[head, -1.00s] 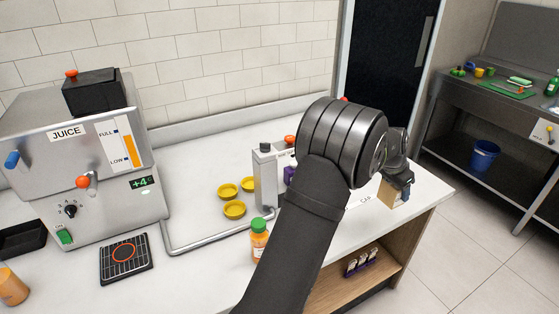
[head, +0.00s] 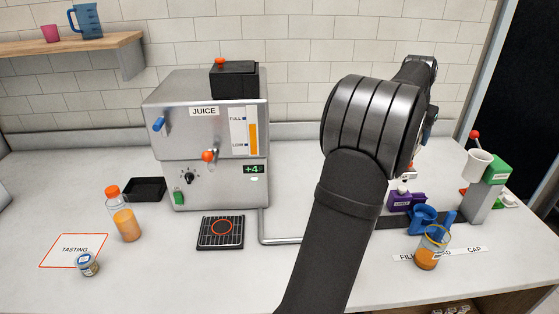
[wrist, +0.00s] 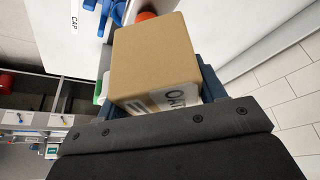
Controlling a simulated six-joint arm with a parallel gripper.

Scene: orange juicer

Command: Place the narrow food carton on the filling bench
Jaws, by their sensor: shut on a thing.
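The food carton (wrist: 148,58) is a plain brown box with a white panel partly reading "OAT". In the wrist view my gripper (wrist: 155,88) is shut on it, with dark blue fingers at its sides. In the head view the carton and the fingers are hidden behind my arm.
The juice machine (head: 205,130) stands at the back middle. A glass of juice (head: 428,250), a blue part (head: 424,217), a purple block (head: 405,201) and a green-topped stand (head: 488,185) crowd the right. A juice bottle (head: 124,215) and small jar (head: 87,265) stand left. The front left is clear.

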